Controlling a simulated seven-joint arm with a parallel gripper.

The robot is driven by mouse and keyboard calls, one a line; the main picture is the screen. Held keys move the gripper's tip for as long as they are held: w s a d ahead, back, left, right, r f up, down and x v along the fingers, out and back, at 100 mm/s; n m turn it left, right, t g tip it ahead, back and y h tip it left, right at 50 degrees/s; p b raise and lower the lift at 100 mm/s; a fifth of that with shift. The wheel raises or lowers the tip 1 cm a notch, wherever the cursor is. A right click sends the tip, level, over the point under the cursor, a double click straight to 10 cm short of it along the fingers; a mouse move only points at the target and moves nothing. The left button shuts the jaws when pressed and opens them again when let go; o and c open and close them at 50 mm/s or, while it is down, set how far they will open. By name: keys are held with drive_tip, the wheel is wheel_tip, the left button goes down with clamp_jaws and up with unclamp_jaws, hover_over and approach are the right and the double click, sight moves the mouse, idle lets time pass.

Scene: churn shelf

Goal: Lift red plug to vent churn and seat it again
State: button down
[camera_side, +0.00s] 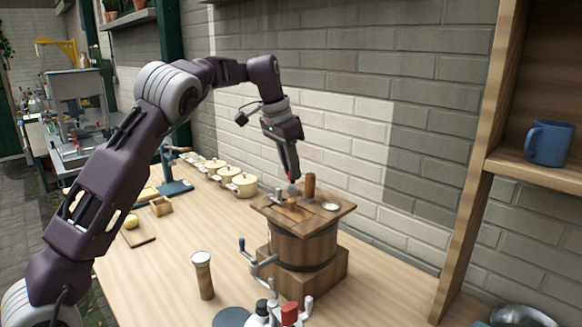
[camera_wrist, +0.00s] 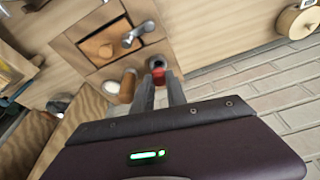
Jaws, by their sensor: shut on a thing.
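The wooden churn (camera_side: 306,248) stands on the table with a square wooden lid (camera_side: 337,206) on top. My gripper (camera_side: 293,177) points down over the lid. It is shut on the red plug (camera_wrist: 158,76), which shows between the fingertips in the wrist view. A grey ring with a dark opening (camera_wrist: 154,62) shows on the lid just beyond the plug, so the plug looks out of the hole. The size of the gap is hard to tell. In the side view the plug is only a small red patch at the fingertips.
On the lid, a wooden peg (camera_side: 310,186) and a pale round disc (camera_side: 331,206) stand close to my gripper. A crank (camera_side: 258,262) sticks out at the churn's left. A wooden cylinder (camera_side: 203,275) stands in front. Several cream pots (camera_side: 241,185) line the wall. A shelf post (camera_side: 468,170) rises at right.

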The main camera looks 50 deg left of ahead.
drive_tip(key=shift+f, duration=1.25)
idle(0.3)
idle(0.4)
drive_tip(key=c, duration=1.3)
unclamp_jaws()
drive_tip(key=c, duration=0.3)
drive_tip(key=shift+c, duration=0.2)
drive_tip(key=shift+r, duration=0.15)
drive_tip(key=v, duration=0.7)
